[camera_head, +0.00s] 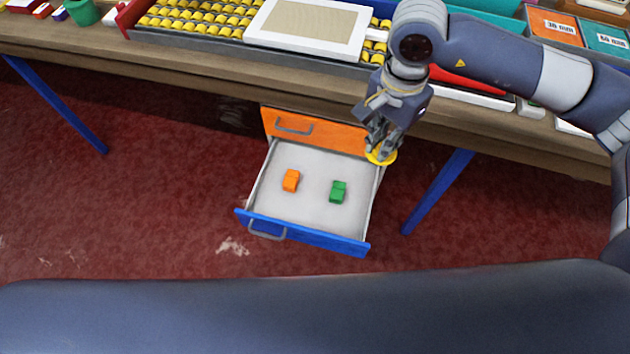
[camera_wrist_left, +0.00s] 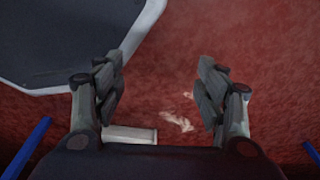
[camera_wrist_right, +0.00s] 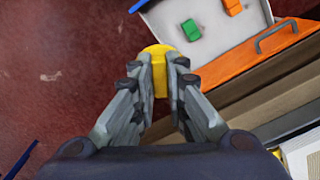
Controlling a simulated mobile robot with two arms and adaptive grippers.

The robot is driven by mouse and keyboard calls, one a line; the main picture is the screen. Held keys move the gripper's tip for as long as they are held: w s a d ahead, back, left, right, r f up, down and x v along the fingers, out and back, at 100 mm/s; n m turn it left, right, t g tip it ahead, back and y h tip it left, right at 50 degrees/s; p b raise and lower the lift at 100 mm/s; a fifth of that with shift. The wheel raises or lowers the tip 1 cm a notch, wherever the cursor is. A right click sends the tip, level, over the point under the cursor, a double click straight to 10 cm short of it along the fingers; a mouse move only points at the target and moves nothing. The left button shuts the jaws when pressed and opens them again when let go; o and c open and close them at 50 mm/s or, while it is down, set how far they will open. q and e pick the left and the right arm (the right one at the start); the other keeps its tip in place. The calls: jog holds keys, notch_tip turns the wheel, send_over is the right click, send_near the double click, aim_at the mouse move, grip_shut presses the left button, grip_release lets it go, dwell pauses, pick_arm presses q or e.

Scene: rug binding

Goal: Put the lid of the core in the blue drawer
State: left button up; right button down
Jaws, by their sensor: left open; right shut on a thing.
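The yellow lid (camera_head: 381,158) is held between the fingertips of my right gripper (camera_head: 381,146), at the right side edge of the open blue drawer (camera_head: 318,238). In the right wrist view the fingers (camera_wrist_right: 160,82) are shut on the lid (camera_wrist_right: 158,62), beside the drawer. The drawer is pulled out and its pale floor shows. An orange block (camera_head: 291,180) and a green block (camera_head: 338,191) lie in it, with bare floor around them. My left gripper (camera_wrist_left: 160,95) is open and empty above the red floor in the left wrist view.
The shut orange drawer (camera_head: 330,135) sits above the blue one, under the wooden tabletop (camera_head: 200,68). A blue table leg (camera_head: 437,190) stands right of the drawer. On the table are a tray of yellow spools (camera_head: 205,18) and a white-framed panel (camera_head: 308,24).

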pick_arm(q)
jog(key=w+d+f+b, duration=0.2)
jog(key=w+f+b, duration=0.7)
jog(key=b, duration=0.9)
pick_arm(e)
jog(key=w+a+f+m, duration=0.1)
jog(key=a+f+m, duration=0.3)
jog(key=f+m, duration=0.4)
jog(key=w+a+f+m, duration=0.1)
jog(key=a+f+m, duration=0.4)
jog(key=f+m, duration=0.4)
jog(key=w+a+f+m+b, duration=0.1)
jog(key=a+f+m, duration=0.4)
jog(key=f, duration=1)
jog(key=shift+w+f+m, duration=0.2)
jog(key=shift+w+m, duration=0.1)
jog(key=shift+m, duration=0.55)
jog(key=shift+w+f+m, duration=0.2)
jog(key=shift+w+m, duration=0.1)
jog(key=shift+m, duration=0.55)
notch_tip(320, 180, down, 4)
jog(key=shift+f, duration=0.2)
pick_arm(q)
jog(key=w+r+t, duration=0.1)
jog(key=w+r, duration=0.2)
jog(key=r, duration=0.3)
jog(key=shift+w, duration=0.4)
